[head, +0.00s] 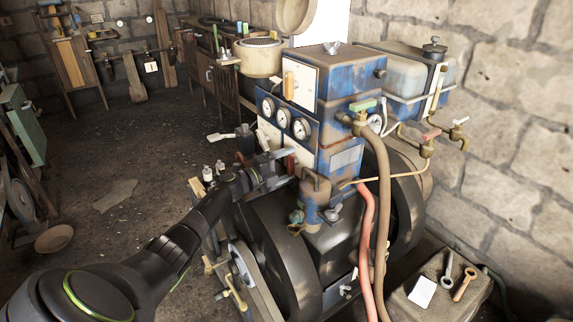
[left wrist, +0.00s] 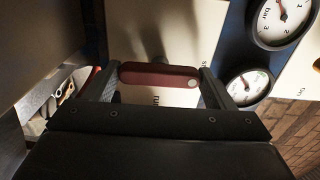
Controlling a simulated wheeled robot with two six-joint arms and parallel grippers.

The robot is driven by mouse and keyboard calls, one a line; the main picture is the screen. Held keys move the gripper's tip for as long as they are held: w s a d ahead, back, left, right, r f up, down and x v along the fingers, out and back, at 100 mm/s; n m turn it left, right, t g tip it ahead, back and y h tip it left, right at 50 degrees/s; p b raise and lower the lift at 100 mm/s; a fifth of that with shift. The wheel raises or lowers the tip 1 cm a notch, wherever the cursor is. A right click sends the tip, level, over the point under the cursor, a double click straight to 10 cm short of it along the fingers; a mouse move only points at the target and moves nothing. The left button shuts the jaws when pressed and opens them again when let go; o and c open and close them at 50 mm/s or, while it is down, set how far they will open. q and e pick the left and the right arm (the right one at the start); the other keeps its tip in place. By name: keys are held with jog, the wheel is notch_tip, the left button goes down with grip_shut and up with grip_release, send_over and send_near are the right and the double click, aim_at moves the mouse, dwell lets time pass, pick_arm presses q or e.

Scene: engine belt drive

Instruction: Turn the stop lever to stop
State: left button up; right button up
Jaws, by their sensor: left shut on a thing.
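The stop lever is a dark red bar with a pale round end; in the left wrist view the stop lever (left wrist: 158,76) lies crosswise in front of a cream plate (left wrist: 128,48). Part of the word "run" shows just below it, and another word is mostly cut off at its right. My left gripper (left wrist: 160,82) has one finger at each end of the lever and is shut on it. In the head view my left gripper (head: 277,172) reaches the engine's front below the gauges, with a bit of the red lever (head: 291,162) showing. My right gripper is not in view.
Three round gauges (head: 283,118) sit just above the lever on the blue engine (head: 340,80). A large dark flywheel (head: 268,250) stands under my left arm. Red and brown hoses (head: 366,235) hang at the right. Open floor (head: 105,150) lies at the left.

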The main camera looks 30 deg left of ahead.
pick_arm(q)
jog(key=o, duration=1)
jog(key=shift+a, duration=0.1)
jog(key=shift+s, duration=0.1)
jog(key=b+v, duration=0.3)
jog(key=v, duration=1.4)
jog(key=shift+b, duration=0.3)
jog(key=shift+s, duration=0.1)
